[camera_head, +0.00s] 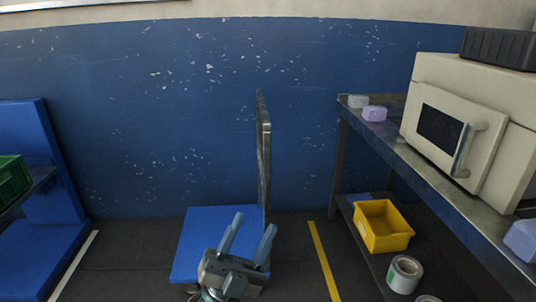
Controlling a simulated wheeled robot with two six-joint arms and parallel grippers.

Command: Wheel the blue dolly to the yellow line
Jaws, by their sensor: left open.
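The blue dolly has a flat blue platform (195,238) on the dark floor. A tall metal handle (264,150), seen nearly edge-on, stands at its right side. The yellow line (321,258) runs along the floor to the right of the dolly, with a strip of dark floor between them. My left gripper (254,222) is open and empty. Its two blue-grey fingers point away from me, and in the picture they overlap the right part of the platform, below the handle. I cannot tell its height above the platform. My right gripper is not in view.
A metal workbench (420,165) on the right carries a beige oven-like machine (460,125). A blue structure (50,160) and a green crate (12,180) are at left, beside a white line (75,265). A blue wall closes the back.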

